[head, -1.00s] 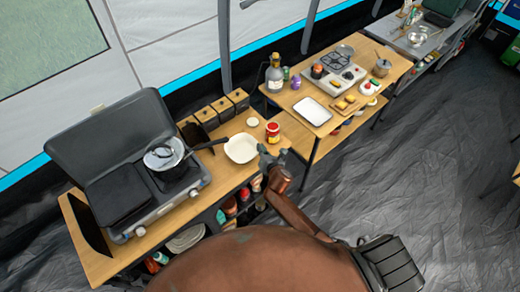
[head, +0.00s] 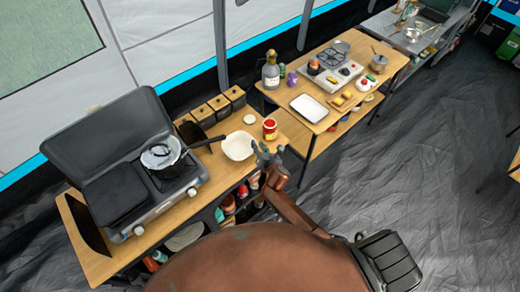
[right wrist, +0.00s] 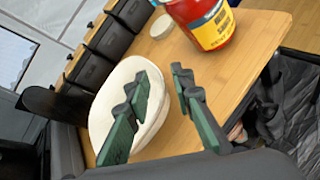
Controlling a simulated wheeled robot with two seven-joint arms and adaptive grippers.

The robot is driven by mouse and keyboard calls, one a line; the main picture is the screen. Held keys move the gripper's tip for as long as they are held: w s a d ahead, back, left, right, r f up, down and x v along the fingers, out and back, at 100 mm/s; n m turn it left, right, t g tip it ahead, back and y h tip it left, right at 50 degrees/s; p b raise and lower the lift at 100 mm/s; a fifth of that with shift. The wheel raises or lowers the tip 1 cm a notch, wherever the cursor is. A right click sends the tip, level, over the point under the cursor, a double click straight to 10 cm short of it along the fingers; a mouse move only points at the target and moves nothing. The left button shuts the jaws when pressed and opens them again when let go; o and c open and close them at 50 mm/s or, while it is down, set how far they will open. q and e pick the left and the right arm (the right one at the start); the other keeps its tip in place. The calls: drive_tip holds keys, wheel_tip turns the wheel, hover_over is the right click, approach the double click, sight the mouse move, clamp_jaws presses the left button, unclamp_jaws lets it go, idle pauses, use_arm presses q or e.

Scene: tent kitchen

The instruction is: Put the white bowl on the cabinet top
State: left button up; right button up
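The white bowl (head: 238,147) stands on the wooden counter (head: 101,264), right of the camping stove. My right gripper (head: 263,153) is at the bowl's right side, close to its rim. In the right wrist view the two fingers (right wrist: 160,80) are apart. The white bowl (right wrist: 103,108) lies partly behind the left finger, and its edge shows in the gap. I cannot tell whether a finger touches it. I cannot tell for sure which surface is the cabinet top. My left gripper is not in view.
A red jar with a yellow label (head: 270,129) stands just beyond the bowl. The stove (head: 150,190) holds a pot (head: 161,155) whose handle points toward the bowl. A second table holds a white tray (head: 309,108) and a burner (head: 333,77).

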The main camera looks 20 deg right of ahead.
drive_tip(key=v, duration=1.2)
drive_tip(key=s+d+f+m+g, duration=0.25)
drive_tip(key=s+f+m, duration=0.3)
drive_tip(key=f, duration=0.65)
drive_tip(key=s+d+f+m+g, duration=0.2)
drive_tip(key=s+d+f+m, duration=0.15)
drive_tip(key=s+f, duration=0.55)
drive_tip(key=s+d+f+m+g, duration=0.2)
drive_tip(key=s+f+m+g, duration=0.3)
drive_tip(key=f, duration=0.9)
drive_tip(key=s+f+m, duration=0.5)
drive_tip(key=s, duration=0.5)
drive_tip(key=s+f+m+g, duration=0.1)
drive_tip(key=s+f+m, duration=0.4)
drive_tip(key=s, duration=0.5)
drive_tip(key=s+f+m+g, duration=0.1)
drive_tip(key=s+f+m, duration=0.3)
drive_tip(key=s, duration=0.7)
drive_tip(key=shift+d+f+m, duration=0.35)
drive_tip(key=shift+f+m, duration=0.05)
drive_tip(key=shift+f, duration=0.1)
